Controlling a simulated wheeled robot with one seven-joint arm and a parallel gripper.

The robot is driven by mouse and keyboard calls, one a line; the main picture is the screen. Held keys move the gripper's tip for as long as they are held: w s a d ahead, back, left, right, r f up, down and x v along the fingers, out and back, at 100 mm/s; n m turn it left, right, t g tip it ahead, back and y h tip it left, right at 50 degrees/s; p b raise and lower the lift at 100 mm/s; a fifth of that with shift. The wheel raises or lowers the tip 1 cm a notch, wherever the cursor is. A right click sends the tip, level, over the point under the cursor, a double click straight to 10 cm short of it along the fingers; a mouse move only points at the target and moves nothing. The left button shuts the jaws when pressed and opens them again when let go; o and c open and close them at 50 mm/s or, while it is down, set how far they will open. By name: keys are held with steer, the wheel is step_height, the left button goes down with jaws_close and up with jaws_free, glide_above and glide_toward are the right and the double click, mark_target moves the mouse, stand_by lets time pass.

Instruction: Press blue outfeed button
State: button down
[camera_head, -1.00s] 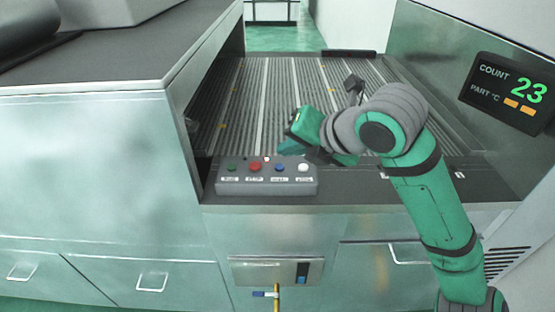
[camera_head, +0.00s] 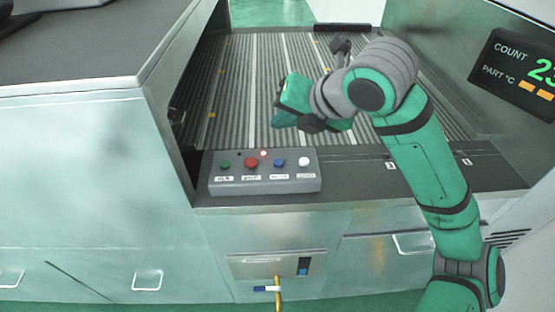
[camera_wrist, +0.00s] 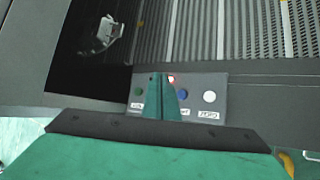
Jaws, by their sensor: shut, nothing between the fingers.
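A grey button box (camera_head: 240,185) sits on the front ledge of the conveyor. It carries a green, a red, a blue and a white button in a row, each with a small label. The blue button (camera_head: 279,163) is third from the left and also shows in the wrist view (camera_wrist: 183,94), just right of my fingers. My gripper (camera_head: 280,122) is above and behind the box, apart from it. In the wrist view my gripper (camera_wrist: 161,82) is shut and empty, its fingers in front of the box's middle and hiding most of the red button. A small lamp (camera_head: 263,153) glows red.
The ribbed conveyor bed (camera_head: 235,85) lies behind the box. A metal cabinet (camera_head: 90,170) stands at the left. A display reading COUNT (camera_head: 520,70) is at the right. A pale metal part (camera_wrist: 102,38) shows at upper left in the wrist view.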

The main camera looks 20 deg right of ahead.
steer(key=shift+f, duration=4.3)
steer(key=shift+f, duration=0.2)
steer(key=shift+f, duration=0.25)
steer(key=shift+f, duration=0.45)
steer(key=shift+r, duration=0.9)
step_height(320, 180, up, 5)
